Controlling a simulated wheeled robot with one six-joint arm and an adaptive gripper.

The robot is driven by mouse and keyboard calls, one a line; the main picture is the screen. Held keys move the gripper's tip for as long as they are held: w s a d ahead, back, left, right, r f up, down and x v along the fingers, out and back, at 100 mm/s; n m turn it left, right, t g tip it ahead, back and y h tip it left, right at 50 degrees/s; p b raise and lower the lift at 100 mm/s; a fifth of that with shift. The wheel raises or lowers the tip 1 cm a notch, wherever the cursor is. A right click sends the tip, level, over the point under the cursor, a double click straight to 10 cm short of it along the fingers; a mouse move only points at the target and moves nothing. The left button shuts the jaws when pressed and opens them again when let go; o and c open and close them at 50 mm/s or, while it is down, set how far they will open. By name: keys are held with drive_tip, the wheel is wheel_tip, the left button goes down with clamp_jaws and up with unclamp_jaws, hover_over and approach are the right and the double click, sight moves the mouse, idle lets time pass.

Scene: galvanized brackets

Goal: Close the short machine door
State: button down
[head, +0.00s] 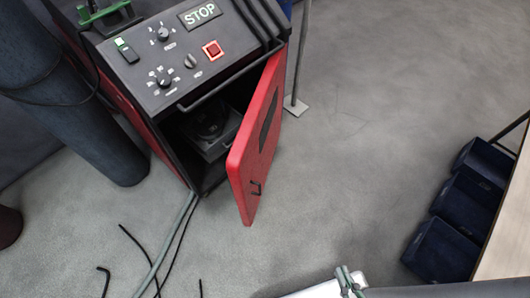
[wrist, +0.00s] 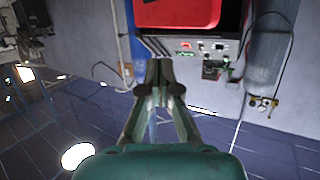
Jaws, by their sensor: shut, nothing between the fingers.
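A dark blue column (head: 70,95) stands left of the machine. Cables (head: 165,245) lie on the floor in front. Dark blue bins (head: 450,232) stand at the right beside a table edge (head: 505,240). Grey floor (head: 345,170) right of the door is clear.

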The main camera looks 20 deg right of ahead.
drive_tip(key=w+f+m+g, duration=0.2)
drive_tip(key=w+f+m, duration=0.55)
drive_tip(key=f, duration=0.25)
drive_tip(key=m+g+y, duration=0.8)
drive_tip(key=m, duration=0.9)
approach(247, 183)
drive_tip(key=shift+a+x, duration=0.25)
drive_tip(key=shift+x, duration=2.7)
drive_tip(key=shift+a+r, duration=0.1)
drive_tip(key=shift+r, duration=0.1)
